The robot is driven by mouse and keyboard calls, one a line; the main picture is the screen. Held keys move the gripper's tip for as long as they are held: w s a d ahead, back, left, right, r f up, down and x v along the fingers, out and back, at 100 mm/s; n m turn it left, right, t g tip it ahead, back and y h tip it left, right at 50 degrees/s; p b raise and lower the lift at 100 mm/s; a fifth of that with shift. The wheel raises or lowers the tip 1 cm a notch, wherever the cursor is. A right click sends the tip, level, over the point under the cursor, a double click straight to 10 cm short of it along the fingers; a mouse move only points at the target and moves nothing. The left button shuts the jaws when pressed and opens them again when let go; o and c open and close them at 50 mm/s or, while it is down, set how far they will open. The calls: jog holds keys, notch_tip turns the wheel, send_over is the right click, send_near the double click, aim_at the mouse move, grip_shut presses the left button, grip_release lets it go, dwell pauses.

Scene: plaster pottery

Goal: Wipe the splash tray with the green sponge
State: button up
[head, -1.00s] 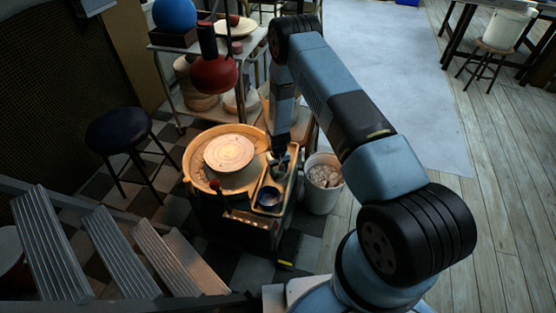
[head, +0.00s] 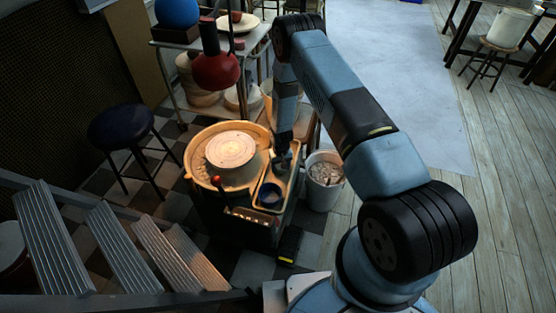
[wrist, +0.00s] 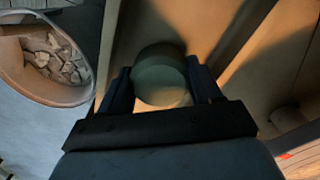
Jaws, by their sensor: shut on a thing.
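The green sponge (wrist: 160,75) is round and sits between the two fingers of my gripper (wrist: 162,88) in the wrist view, shut on it. The splash tray (head: 286,188) is the long tan tray to the right of the potter's wheel (head: 231,150) in the head view. My gripper (head: 282,164) is low over the far half of this tray. The sponge is hidden there by the gripper. In the wrist view the sponge is above the tray's tan floor (wrist: 198,28); I cannot tell whether it touches.
A dark blue bowl (head: 269,195) stands in the near end of the tray. A white bucket of scraps (head: 325,181) stands on the floor to the right. A red lamp (head: 216,72) hangs behind the wheel. A stool (head: 120,126) stands at left.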

aim_at(279, 166)
jog(key=shift+s+r, duration=0.1)
jog(key=shift+r, duration=0.1)
jog(key=shift+a+r, duration=0.15)
jog(key=shift+r, duration=1.65)
jog(key=shift+a+r, duration=0.1)
jog(key=shift+r, duration=1.7)
